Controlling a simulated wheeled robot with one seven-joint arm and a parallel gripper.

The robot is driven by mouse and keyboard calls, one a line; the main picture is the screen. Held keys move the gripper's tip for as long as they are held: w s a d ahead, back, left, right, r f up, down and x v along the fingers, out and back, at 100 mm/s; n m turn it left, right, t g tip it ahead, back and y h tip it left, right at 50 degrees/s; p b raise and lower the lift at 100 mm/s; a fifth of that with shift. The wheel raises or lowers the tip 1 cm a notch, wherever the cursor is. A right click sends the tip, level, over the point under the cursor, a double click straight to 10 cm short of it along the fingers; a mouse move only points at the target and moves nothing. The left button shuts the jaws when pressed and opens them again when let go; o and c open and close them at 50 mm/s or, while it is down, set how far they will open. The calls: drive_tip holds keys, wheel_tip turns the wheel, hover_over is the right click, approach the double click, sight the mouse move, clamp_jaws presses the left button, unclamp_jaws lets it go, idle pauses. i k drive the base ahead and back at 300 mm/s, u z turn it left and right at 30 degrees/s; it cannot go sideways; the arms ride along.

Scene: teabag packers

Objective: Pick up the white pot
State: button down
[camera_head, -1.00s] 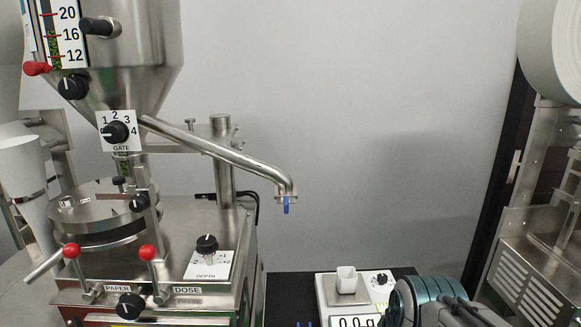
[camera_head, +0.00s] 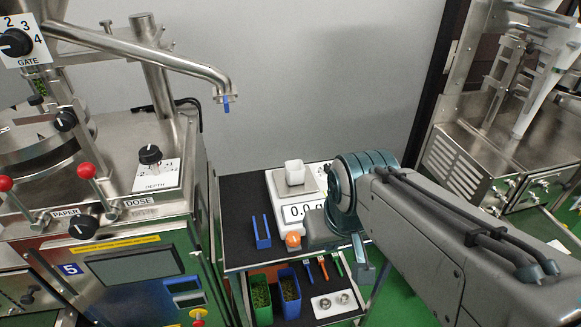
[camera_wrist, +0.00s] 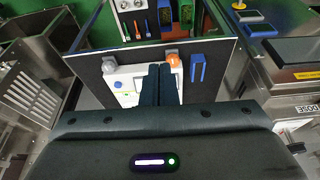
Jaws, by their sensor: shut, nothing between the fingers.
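The white pot (camera_head: 294,172) is a small square cup standing upright on the plate of the white scale (camera_head: 292,213), whose display reads about 0.0. My gripper (camera_wrist: 160,74) is shut and empty in the wrist view, its dark fingers side by side over part of the scale (camera_wrist: 122,84). The pot does not show there; the fingers and hand cover part of that area. In the head view my arm comes in from the right, beside the scale, and my fingertips cannot be made out.
An orange item (camera_head: 293,239) and a blue holder (camera_head: 261,232) sit near the scale on the black-topped cart (camera_head: 240,190). Blue and green bins (camera_head: 289,292) and small tools lie on a lower shelf. A steel machine with a spout (camera_head: 222,88) stands left.

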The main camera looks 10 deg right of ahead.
sight(295, 169)
drive_tip(key=k, duration=0.65)
drive_tip(key=u, duration=0.4)
drive_tip(key=i, duration=1.15)
drive_tip(key=z, duration=0.7)
